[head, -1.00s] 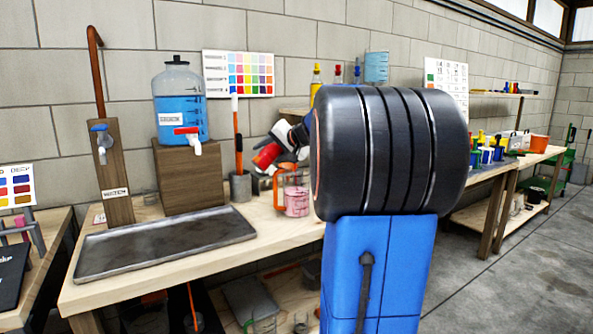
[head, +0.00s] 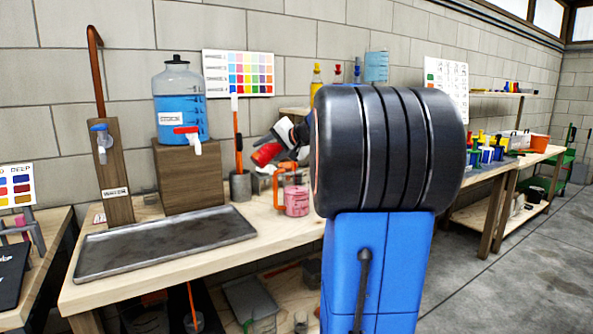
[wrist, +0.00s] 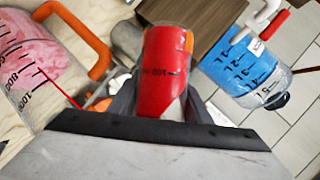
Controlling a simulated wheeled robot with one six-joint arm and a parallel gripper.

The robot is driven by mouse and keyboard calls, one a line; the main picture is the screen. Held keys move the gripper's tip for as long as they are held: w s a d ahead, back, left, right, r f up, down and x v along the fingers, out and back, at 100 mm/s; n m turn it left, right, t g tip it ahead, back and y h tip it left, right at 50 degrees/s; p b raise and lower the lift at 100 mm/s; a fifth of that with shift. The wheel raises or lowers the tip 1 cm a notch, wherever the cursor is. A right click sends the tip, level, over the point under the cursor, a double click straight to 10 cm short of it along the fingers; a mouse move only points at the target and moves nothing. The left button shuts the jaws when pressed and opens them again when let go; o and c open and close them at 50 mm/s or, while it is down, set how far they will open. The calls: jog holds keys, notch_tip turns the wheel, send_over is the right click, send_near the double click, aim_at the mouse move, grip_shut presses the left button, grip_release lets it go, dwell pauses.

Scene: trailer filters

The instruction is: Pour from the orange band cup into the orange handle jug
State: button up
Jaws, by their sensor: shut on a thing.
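My gripper (wrist: 160,98) is shut on a cup with red contents (wrist: 165,55), which has measuring marks and some orange at its edge. In the head view the cup (head: 267,155) is tilted, its lower end toward the left, above the bench. The orange handle jug (head: 297,203) stands upright on the bench, below and right of the cup, with pink contents. In the wrist view the jug (wrist: 25,60) is at the left, apart from the cup. No stream between them is visible. Part of my gripper is hidden behind my arm.
A large bottle with blue liquid (head: 180,100) stands on a wooden block (head: 188,178) behind. A metal tray (head: 165,243) lies at the bench's front left. A grey holder (head: 240,187) with an orange-handled tool stands near the cup. My arm hides the bench to the right.

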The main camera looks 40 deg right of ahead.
jog(key=shift+a+f+m+t+y, duration=0.1)
jog(key=shift+f+m+t+y, duration=0.15)
jog(key=shift+m+y, duration=0.25)
jog(key=shift+a+f+m+t+y, duration=0.15)
jog(key=shift+m+t+y, duration=0.15)
jog(key=shift+m, duration=0.3)
dwell(2.2)
jog(key=shift+s+d+r+m+y, duration=0.1)
jog(key=shift+d+r+m+y, duration=0.45)
jog(key=shift+d, duration=0.2)
dwell(1.9)
jog(key=shift+w+a+r+n+g+h+b, duration=0.1)
jog(key=shift+a+n+g+h+b, duration=0.3)
jog(key=shift+n+h, duration=1.1)
jog(key=shift+w+a+r+n+g+h+b, duration=0.2)
jog(key=shift+a+n+g+h, duration=0.4)
jog(key=shift+n+h, duration=0.95)
jog(key=shift+w+a+r+n+g+h+b, duration=0.1)
jog(key=shift+a+n+g+h+b, duration=0.35)
jog(key=shift+n+h, duration=1.05)
